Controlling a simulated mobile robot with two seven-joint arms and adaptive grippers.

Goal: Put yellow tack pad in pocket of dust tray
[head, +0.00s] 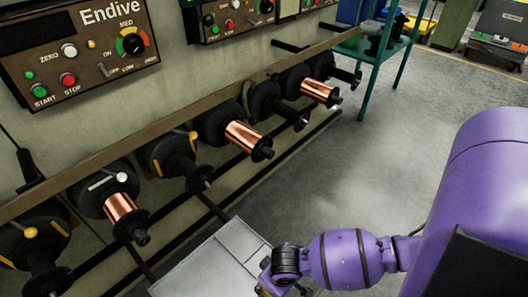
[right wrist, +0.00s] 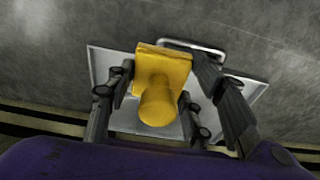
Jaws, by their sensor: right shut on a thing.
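The yellow tack pad (right wrist: 162,68) has a flat square slab and a rounded knob. In the right wrist view it sits between the fingers of my right gripper (right wrist: 150,98), which is shut on it. The grey dust tray (right wrist: 104,68) shows behind the pad in that view, with the pad in front of its middle. In the head view the tray (head: 203,264) is at the bottom centre, with raised dividers, and my right gripper (head: 270,284) is at its right side, mostly cut off by the frame. I cannot tell the pad's height above the tray. My left gripper is out of view.
A row of black spindles, some with copper spools (head: 241,136), juts out from the machine left of the tray. A control panel (head: 85,48) is above them. A teal stand (head: 376,55) is at the back. Grey floor (head: 330,160) to the right is clear.

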